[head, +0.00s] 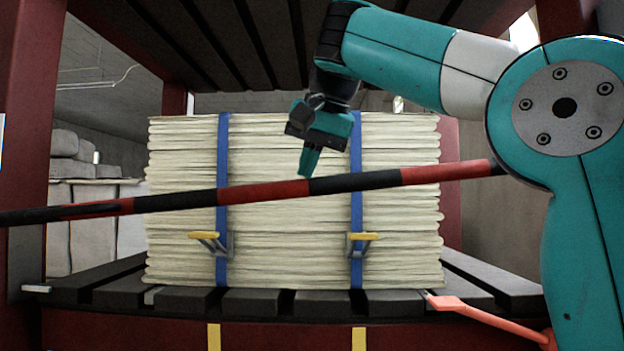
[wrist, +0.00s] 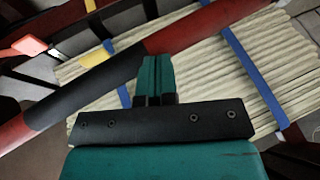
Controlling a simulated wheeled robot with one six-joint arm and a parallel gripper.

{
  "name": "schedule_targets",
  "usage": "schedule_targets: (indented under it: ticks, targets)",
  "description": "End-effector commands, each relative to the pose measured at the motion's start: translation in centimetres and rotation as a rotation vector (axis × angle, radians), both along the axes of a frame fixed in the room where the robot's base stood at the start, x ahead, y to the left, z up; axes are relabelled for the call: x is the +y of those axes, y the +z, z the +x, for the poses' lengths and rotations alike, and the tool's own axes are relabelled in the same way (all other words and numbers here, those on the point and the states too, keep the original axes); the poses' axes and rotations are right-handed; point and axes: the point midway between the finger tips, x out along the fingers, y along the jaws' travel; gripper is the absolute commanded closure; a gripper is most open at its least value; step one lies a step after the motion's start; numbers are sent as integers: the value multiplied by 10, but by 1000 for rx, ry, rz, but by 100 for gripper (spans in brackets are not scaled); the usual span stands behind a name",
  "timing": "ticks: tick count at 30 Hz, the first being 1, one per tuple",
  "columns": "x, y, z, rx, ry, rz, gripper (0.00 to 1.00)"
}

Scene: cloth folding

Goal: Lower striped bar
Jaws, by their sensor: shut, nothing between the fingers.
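The red and black striped bar (head: 262,191) runs across the front of the rack in the head view, tilted, its left end lower than its right. My arm hides its right end. In the wrist view the bar (wrist: 97,86) crosses diagonally beyond my fingers. My gripper (head: 309,172) is shut and empty, pointing down, with its fingertips close to the bar near its middle. It also shows in the wrist view (wrist: 155,62), fingers together. I cannot tell whether the fingertips touch the bar.
A stack of folded cream cloth (head: 287,240) with two blue straps (head: 222,160) sits behind the bar on a dark slatted shelf (head: 258,302). An orange-red lever (head: 478,315) is at the lower right. Red posts (head: 30,130) and an upper slatted shelf (head: 230,40) frame the space.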

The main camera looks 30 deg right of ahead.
Motion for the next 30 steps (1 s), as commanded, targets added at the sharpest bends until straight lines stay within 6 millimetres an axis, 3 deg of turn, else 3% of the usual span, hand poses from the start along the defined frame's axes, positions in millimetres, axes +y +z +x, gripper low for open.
schedule_targets:
  ticks: [1,12,22,30]
  targets:
    - [0,-23,-1,-4,2,4,100]
    - [-2,-76,-5,-8,8,10,100]
    - [-4,-101,-6,1,9,11,100]
    - [-6,-109,-5,10,2,14,100]
